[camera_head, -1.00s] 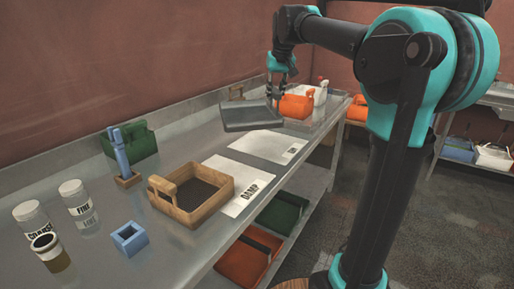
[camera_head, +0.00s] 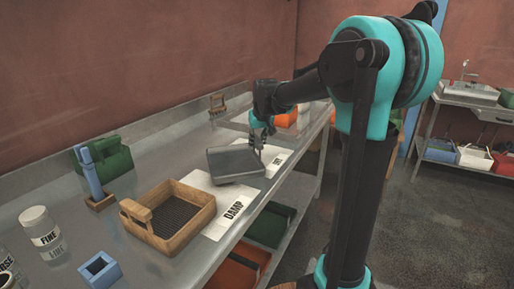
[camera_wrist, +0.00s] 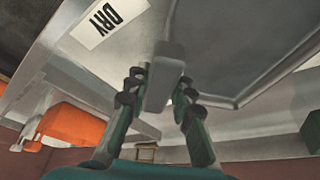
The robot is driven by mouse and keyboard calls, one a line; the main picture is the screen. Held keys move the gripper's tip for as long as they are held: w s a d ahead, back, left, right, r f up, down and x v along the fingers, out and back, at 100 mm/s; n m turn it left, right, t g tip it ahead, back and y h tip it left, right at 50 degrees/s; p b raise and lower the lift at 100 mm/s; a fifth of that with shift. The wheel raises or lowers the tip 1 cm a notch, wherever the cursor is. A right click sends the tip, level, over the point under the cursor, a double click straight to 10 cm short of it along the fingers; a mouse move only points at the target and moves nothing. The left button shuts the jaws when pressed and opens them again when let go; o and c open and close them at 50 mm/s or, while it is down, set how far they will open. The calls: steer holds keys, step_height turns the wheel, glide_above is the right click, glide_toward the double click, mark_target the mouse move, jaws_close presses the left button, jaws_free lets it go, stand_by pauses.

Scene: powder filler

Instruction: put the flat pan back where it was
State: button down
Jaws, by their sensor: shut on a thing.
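The flat pan (camera_head: 235,163) is a grey, shallow, rectangular pan. It is level or nearly so, over the far white sheet and close to the DAMP sheet (camera_head: 232,212). My gripper (camera_head: 257,148) is at its far right side. In the wrist view my gripper (camera_wrist: 158,92) is shut on the pan's short grey handle (camera_wrist: 164,72), and the pan's underside or face (camera_wrist: 235,45) fills the upper right. The far sheet (camera_head: 275,163) is partly hidden by the pan; its DRY label (camera_wrist: 105,20) shows in the wrist view. I cannot tell whether the pan touches the bench.
A wooden sieve box (camera_head: 170,225) stands left of the DAMP sheet. A green caddy (camera_head: 115,160), blue tools in a wooden holder (camera_head: 90,175), a blue square cup (camera_head: 98,270) and a FINE jar (camera_head: 40,232) stand further left. An orange caddy (camera_head: 285,117) is beyond my gripper.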

steer(key=shift+f, duration=1.05)
steer(key=c, duration=1.3)
jaws_free()
steer(key=a+v, duration=0.1)
steer(key=v, duration=1.1)
steer(key=s+d+f+m, duration=0.1)
steer(key=s+d+f, duration=0.4)
steer(key=s+f, duration=0.8)
steer(key=s+d+f+m+h, duration=0.1)
steer(key=s+d+f, duration=0.4)
steer(key=s+f, duration=0.8)
steer(key=shift+s+d+f, duration=0.2)
steer(key=shift+s+f, duration=0.15)
steer(key=shift+f, duration=0.45)
